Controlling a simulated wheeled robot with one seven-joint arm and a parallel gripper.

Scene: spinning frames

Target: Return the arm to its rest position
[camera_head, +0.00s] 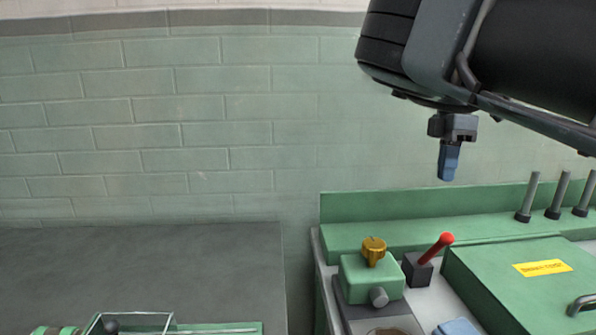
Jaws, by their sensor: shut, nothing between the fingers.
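My gripper (448,163) hangs at the upper right, pointing down, with its blue fingers shut and nothing between them. It is in the air above the green machine (415,238). My dark arm (535,60) reaches in from the right edge and fills the upper right corner.
The machine has a yellow knob (374,251) on a green block, a red-tipped lever (432,253), several grey upright pins (527,197) and a green lid (525,290) with a yellow label. A dark grey table (150,265) is at left, bare at the back; a clear-sided box (128,321) stands at its front. A green brick wall is behind.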

